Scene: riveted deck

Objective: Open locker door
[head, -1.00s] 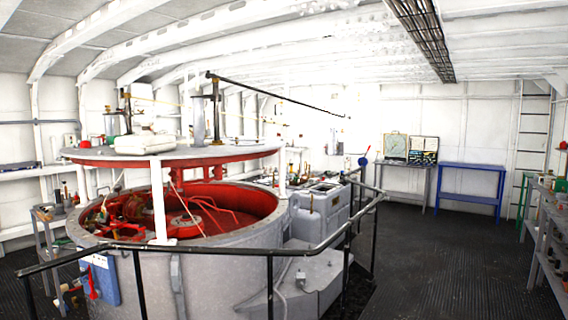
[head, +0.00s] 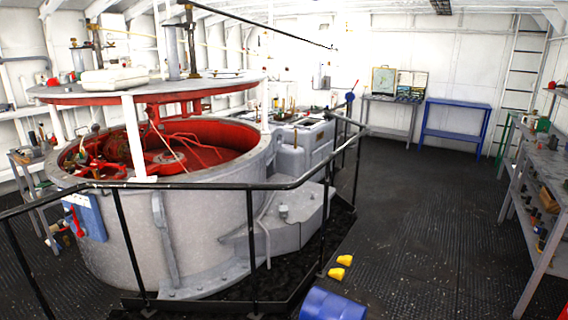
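No locker or locker door can be made out in the head view. Neither of my grippers is in view, so whether they are open or shut does not show.
A black railing (head: 250,187) surrounds a large round grey machine (head: 200,225) with a red interior. A blue drum (head: 333,305) and yellow blocks (head: 340,267) are on the floor. A blue table (head: 455,106) stands at the back. Shelving (head: 545,180) lines the right. The dark floor (head: 425,215) between is open.

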